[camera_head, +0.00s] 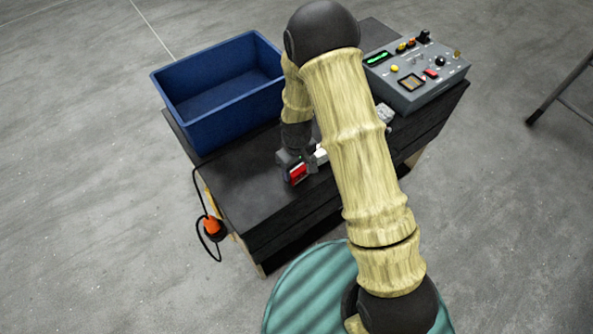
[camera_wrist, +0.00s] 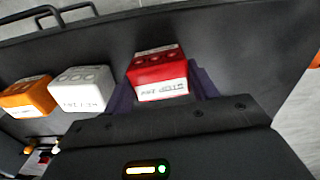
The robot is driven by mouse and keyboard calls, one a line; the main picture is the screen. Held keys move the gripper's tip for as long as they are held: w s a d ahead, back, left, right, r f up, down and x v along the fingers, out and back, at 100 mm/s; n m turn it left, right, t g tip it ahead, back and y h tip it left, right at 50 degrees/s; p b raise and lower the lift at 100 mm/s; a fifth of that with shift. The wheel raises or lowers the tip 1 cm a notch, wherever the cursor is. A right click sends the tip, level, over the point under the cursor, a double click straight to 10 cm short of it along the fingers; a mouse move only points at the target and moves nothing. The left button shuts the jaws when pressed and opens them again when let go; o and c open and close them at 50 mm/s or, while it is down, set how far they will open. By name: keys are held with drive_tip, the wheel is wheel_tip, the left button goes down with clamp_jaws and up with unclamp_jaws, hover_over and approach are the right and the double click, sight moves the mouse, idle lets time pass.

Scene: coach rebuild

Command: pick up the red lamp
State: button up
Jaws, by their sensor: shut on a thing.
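The red lamp (camera_wrist: 158,72) is a small red block with a white label marked with dark letters. In the wrist view it sits between the two dark fingers of my gripper (camera_wrist: 165,85), which is shut on it. In the head view the red lamp (camera_head: 298,173) shows as a small red patch at my gripper (camera_head: 296,170), above the near part of the black bench top. I cannot tell whether the lamp touches the bench. My arm hides part of the bench around it.
A white lamp (camera_wrist: 82,88) and an orange lamp (camera_wrist: 29,98) stand left of the red one in the wrist view. A blue bin (camera_head: 215,88) stands at the bench's back left, a grey control box (camera_head: 415,75) at the right. The bench top (camera_head: 238,172) is clear at front left.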

sight(296, 168)
drive_tip(key=shift+r, duration=0.1)
wheel_tip(296, 168, up, 9)
drive_tip(key=shift+b, duration=0.95)
drive_tip(key=shift+s+r, duration=0.1)
drive_tip(key=shift+r, duration=0.35)
